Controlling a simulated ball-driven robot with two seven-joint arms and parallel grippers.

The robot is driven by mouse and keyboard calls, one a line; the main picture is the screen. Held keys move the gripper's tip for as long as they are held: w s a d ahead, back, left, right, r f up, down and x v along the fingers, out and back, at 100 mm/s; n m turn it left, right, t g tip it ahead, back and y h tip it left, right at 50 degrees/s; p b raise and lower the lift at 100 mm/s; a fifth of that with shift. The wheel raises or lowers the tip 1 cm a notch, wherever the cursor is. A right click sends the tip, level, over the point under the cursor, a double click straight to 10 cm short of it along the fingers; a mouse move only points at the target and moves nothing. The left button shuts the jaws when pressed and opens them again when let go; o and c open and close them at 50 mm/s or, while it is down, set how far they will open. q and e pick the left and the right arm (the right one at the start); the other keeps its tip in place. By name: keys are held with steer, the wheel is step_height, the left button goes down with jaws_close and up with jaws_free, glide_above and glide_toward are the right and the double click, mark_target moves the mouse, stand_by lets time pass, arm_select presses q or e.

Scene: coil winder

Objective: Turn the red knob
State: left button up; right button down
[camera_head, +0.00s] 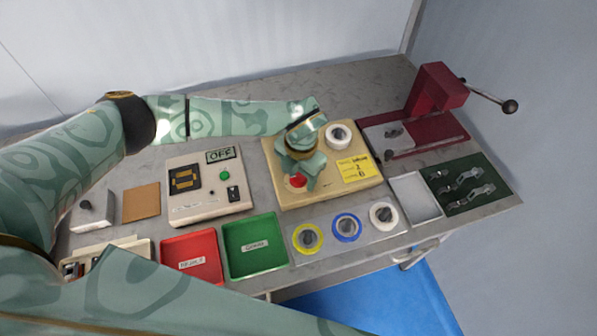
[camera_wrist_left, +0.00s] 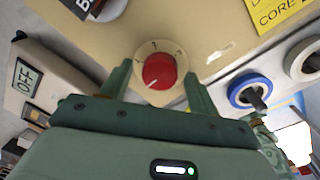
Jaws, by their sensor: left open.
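The red knob (camera_head: 297,181) sits on the top of the beige winder box (camera_head: 280,160), mostly hidden under my left gripper in the head view. In the left wrist view the red knob (camera_wrist_left: 159,71) shows fully, with a white pointer line toward its lower left and a pale numbered dial around it. My left gripper (camera_head: 298,186) is open, its fingers pointing at the box. In the wrist view the left gripper's fingers (camera_wrist_left: 157,80) stand on either side of the knob, with a gap visible on each side. My right gripper is not in view.
A yellow note (camera_head: 360,168) and a white spool (camera_head: 338,136) are on the box. An OFF-display control box (camera_head: 208,205) stands to its left. Red (camera_head: 191,279) and green (camera_head: 254,267) trays and several tape rolls lie in front. A red press (camera_head: 435,95) stands at right.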

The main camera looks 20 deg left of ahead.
arm_select(q)
steer(key=c, duration=1)
